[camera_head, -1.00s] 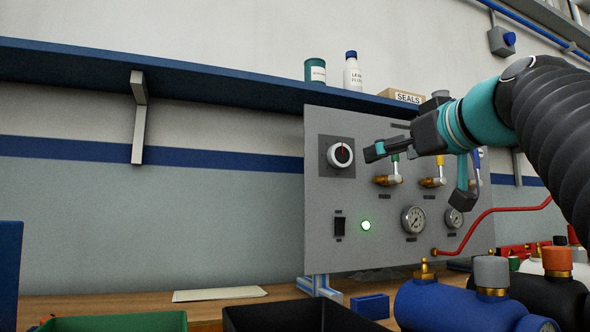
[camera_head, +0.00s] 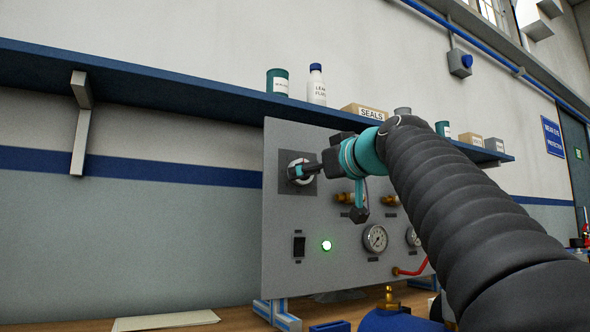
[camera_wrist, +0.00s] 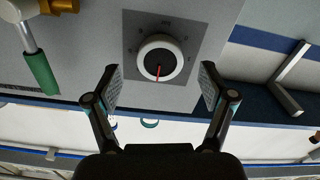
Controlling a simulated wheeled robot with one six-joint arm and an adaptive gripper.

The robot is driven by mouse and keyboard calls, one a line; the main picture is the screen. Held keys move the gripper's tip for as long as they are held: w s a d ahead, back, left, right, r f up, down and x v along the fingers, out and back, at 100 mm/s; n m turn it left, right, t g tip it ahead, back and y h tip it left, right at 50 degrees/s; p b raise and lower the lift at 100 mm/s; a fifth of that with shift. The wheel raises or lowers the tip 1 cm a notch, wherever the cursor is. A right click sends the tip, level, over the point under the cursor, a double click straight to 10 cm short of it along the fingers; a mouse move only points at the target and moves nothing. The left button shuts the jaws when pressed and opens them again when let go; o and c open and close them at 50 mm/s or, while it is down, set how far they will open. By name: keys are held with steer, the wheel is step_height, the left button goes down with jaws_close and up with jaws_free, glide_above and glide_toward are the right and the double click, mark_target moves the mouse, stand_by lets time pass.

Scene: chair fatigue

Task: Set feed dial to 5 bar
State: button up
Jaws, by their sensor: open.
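The feed dial (camera_wrist: 160,60) is a round dark knob with a white rim and a red pointer line, set on a dark square plate on the grey panel (camera_head: 285,220). In the wrist view the pointer aims down the picture; the scale marks are too small to read. My gripper (camera_wrist: 160,88) is open, with one finger on each side below the dial in that view, apart from it and empty.
The panel also bears a black switch (camera_head: 299,247), a lit green lamp (camera_head: 326,245), a gauge (camera_head: 375,238) and brass valves beneath my arm. A green-handled valve (camera_wrist: 42,72) shows left of the dial in the wrist view. A blue shelf (camera_head: 180,98) with bottles runs above.

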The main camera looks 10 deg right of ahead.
steer(key=shift+x, duration=1.5)
steer(key=shift+s, duration=0.1)
steer(key=c, duration=1.2)
steer(key=shift+o, duration=0.2)
